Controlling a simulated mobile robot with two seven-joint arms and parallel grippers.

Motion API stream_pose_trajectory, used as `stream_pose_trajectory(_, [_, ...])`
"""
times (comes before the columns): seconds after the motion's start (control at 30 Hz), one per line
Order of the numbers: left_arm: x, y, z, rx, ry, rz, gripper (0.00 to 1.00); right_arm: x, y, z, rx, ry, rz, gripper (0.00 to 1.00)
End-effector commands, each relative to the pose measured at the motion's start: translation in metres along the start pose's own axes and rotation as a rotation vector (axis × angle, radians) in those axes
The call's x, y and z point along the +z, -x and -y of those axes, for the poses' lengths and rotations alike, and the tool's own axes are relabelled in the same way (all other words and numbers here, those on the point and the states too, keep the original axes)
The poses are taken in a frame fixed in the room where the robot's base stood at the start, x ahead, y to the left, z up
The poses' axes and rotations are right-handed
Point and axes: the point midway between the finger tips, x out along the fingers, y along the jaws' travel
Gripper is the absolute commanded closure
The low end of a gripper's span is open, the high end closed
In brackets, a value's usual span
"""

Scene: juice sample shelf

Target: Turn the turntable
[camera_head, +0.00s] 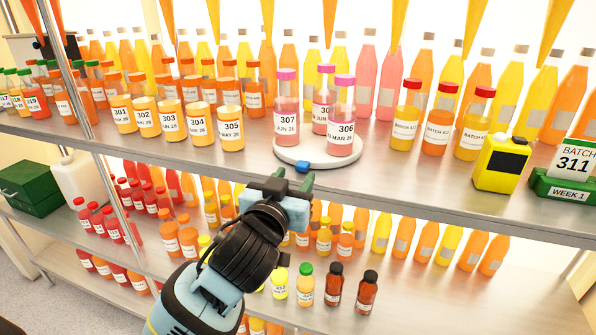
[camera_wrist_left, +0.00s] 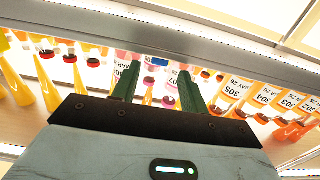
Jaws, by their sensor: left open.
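The turntable (camera_head: 318,165) is a white disc on the upper shelf, near its front edge. A blue tab (camera_head: 303,167) sits at its front rim. Three pink-capped bottles stand on it, labelled 307 (camera_head: 287,122), 306 (camera_head: 341,132) and one behind them, partly hidden. My left gripper (camera_head: 293,180) is open and empty, just in front of the shelf edge and slightly below the blue tab. In the left wrist view the blue tab (camera_wrist_left: 158,62) shows beyond and between the two green fingers (camera_wrist_left: 157,88), apart from them. My right gripper is not in view.
Orange bottles labelled 301 to 305 (camera_head: 231,130) stand left of the turntable. Red-capped batch bottles (camera_head: 437,131), a yellow device (camera_head: 501,163) and a green-based batch sign (camera_head: 566,190) stand right. The shelf's front edge (camera_head: 420,196) lies close to my gripper. A lower shelf holds more bottles.

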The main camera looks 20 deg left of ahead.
Motion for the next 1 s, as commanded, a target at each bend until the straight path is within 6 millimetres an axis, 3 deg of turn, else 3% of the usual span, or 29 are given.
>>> stream_pose_trajectory(0.3, [-0.001, -0.031, 0.0, 0.0, -0.001, -0.001, 0.56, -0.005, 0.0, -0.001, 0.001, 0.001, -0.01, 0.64])
stream_pose_trajectory(0.67, [0.0, -0.034, 0.0, 0.001, 0.0, 0.0, 0.58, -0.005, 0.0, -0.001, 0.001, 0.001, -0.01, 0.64])
stream_pose_trajectory(1.0, [0.0, -0.034, 0.0, 0.001, 0.0, 0.0, 1.0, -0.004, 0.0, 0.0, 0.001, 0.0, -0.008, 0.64])
